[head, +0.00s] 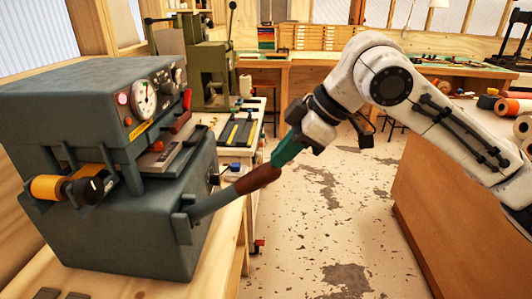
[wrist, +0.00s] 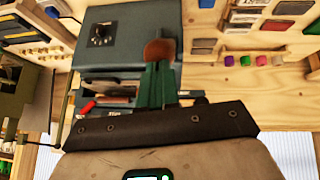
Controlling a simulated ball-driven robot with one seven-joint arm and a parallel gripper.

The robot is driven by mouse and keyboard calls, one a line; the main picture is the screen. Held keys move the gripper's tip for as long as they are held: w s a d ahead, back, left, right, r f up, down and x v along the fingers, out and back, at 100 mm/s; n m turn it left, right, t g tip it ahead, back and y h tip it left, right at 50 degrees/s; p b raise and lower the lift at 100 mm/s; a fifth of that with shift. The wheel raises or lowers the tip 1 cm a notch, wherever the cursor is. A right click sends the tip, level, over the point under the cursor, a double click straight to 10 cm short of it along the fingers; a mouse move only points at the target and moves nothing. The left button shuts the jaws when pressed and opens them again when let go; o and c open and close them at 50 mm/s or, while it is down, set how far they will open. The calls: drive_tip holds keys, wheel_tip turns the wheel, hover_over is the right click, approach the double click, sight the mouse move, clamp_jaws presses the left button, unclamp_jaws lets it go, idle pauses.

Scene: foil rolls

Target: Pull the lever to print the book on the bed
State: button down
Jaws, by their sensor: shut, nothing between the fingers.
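The grey-green press (head: 95,110) stands on a wooden bench at the left, with a gauge and knobs on its front. Its lever has a dark shaft (head: 212,203) and a brown handle (head: 258,178), slanting up to the right. My gripper (head: 284,152) has green fingers, closed together at the handle's upper end; I cannot tell whether they touch it. In the wrist view the closed fingers (wrist: 157,85) point at the brown handle end (wrist: 159,50). The bed (head: 178,157) shows as a grey plate in the press's opening. I cannot make out a book on it.
An orange foil roll (head: 48,187) sits on the press's left side. A second green machine (head: 207,70) stands behind. A wooden counter (head: 440,215) and several rolls are at the right. The worn floor (head: 330,210) between is clear.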

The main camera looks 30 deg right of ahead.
drive_tip(key=s+d+f+t+y+b, duration=0.2)
drive_tip(key=f+y+b, duration=0.1)
drive_tip(key=f+b, duration=0.4)
drive_tip(key=s+d+f+t+y+b, duration=0.2)
drive_tip(key=d+f+y+b, duration=0.1)
drive_tip(key=f+b, duration=0.4)
wheel_tip(320, 180, down, 3)
drive_tip(key=shift+d+r+t+b, duration=0.1)
drive_tip(key=shift+d+t+b, duration=0.1)
drive_tip(key=shift+t+b, duration=0.15)
drive_tip(key=shift+a, duration=0.1)
idle(0.9)
